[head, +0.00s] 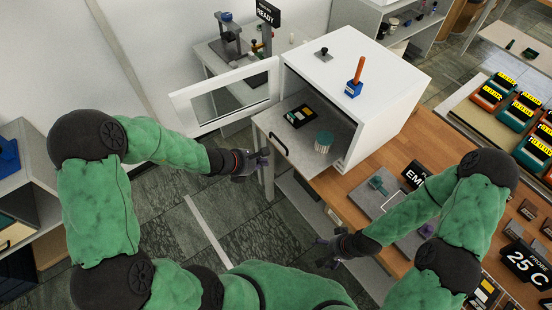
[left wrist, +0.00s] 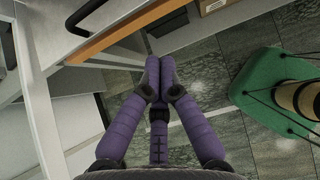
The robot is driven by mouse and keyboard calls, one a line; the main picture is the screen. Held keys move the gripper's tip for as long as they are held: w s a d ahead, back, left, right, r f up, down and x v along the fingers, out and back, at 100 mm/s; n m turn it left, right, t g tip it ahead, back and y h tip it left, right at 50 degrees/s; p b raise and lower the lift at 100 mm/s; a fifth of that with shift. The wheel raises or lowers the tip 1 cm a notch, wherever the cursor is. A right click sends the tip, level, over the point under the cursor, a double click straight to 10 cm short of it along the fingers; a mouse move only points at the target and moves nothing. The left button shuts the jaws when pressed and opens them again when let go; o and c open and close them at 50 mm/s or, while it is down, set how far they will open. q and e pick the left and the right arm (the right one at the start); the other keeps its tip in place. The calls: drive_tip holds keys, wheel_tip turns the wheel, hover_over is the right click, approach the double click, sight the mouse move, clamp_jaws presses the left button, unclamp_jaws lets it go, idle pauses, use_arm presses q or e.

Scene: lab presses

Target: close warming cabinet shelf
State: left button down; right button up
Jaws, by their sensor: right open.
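The white warming cabinet (head: 385,110) stands on the wooden bench. My right gripper (head: 328,254) is open and empty, low beside the bench.
A blue block with an orange handle (head: 355,78) and a small black knob piece (head: 323,54) are on top of the cabinet. The wooden bench (head: 415,140) holds instruments and signs at right. A side table with a press (head: 230,38) stands behind the door. Tiled floor is open below.

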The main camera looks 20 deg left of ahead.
use_arm(q)
drive_tip(key=w+d+f, duration=0.2)
drive_tip(key=w+d, duration=0.1)
drive_tip(key=w, duration=0.1)
drive_tip(key=shift+w+d, duration=0.3)
drive_tip(key=shift+w, duration=0.05)
use_arm(e)
drive_tip(key=shift+f, duration=0.35)
